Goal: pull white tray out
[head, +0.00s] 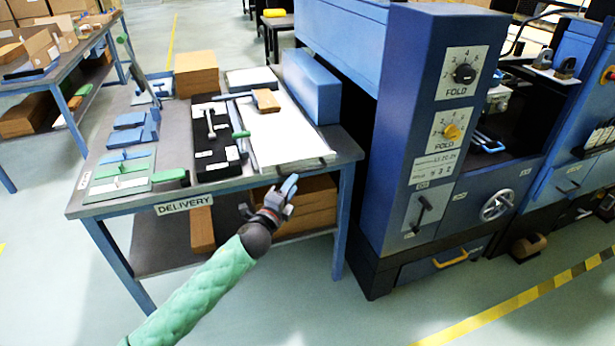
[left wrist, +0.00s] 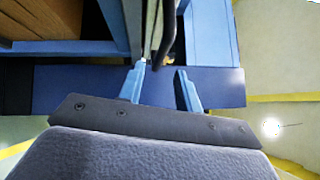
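A flat white tray or sheet stack (head: 285,135) lies on the delivery table, with its near end at the front edge. A dark bar, perhaps its handle (head: 300,165), runs along that near end. My left gripper (head: 288,184) is just in front of and below this end, apart from it as far as I can see. In the left wrist view, its two blue fingers (left wrist: 160,70) are spread with nothing between them. A dark curved bar (left wrist: 168,38) lies beyond the fingertips. My right gripper is not in view.
The delivery table (head: 125,208) also holds a black tray (head: 213,160), blue parts and a brown box (head: 196,74). A blue box (head: 312,85) stands beside the white tray. The tall blue machine (head: 412,130) is close on the right. Floor in front is clear.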

